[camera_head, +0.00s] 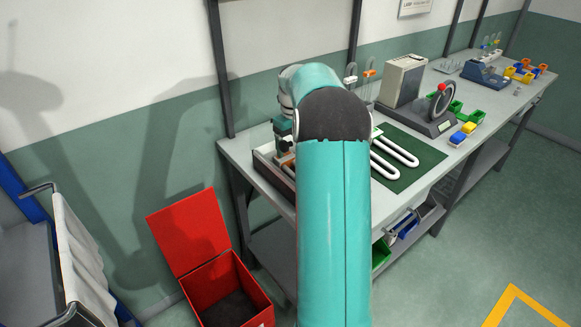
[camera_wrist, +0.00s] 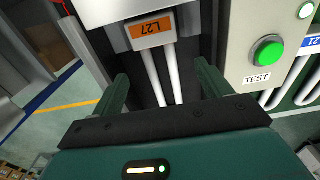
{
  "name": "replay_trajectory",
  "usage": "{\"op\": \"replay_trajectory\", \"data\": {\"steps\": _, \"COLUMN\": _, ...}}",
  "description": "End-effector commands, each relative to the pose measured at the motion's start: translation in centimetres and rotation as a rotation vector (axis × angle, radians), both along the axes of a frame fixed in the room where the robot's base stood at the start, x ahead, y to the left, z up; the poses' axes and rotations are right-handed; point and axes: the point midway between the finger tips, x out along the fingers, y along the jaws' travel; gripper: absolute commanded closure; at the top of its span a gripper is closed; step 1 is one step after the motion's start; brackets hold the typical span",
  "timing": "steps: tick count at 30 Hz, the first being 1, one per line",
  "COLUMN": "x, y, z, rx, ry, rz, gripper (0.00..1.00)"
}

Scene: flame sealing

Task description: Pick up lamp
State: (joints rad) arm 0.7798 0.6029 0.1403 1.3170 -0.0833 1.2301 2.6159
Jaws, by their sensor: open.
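In the wrist view, a lamp with two parallel white tubes (camera_wrist: 157,77) and an orange label (camera_wrist: 151,28) reading L27 on its white base lies ahead of my gripper (camera_wrist: 162,72). My gripper is open, with one dark green finger on each side of the tubes. Gaps show between the fingers and the tubes. In the head view, my teal arm covers much of the near bench, and whether this lamp shows there I cannot tell. Other white U-shaped lamps (camera_head: 397,149) lie on a green mat (camera_head: 425,160).
A panel with a green TEST button (camera_wrist: 268,53) stands close right of my gripper, beside more white tubes (camera_wrist: 305,85). In the head view, the bench (camera_head: 470,120) holds a beige box (camera_head: 403,81) and small coloured bins (camera_head: 470,117). An open red bin (camera_head: 225,290) stands on the floor.

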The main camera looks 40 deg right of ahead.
Motion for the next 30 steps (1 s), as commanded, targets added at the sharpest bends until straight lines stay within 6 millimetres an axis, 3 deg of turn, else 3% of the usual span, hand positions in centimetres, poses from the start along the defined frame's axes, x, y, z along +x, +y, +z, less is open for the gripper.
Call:
{"op": "replay_trajectory", "data": {"steps": 18, "x": 0.5, "y": 0.3, "z": -7.3, "rx": -0.001, "ry": -0.001, "rz": -0.001, "gripper": 0.23}}
{"op": "replay_trajectory", "data": {"steps": 26, "x": 0.6, "y": 0.3, "z": -7.7, "rx": -0.002, "ry": -0.002, "rz": -0.001, "gripper": 0.23}}
{"op": "replay_trajectory", "data": {"steps": 30, "x": 0.5, "y": 0.3, "z": -7.7, "rx": -0.002, "ry": -0.002, "rz": -0.001, "gripper": 0.46}}
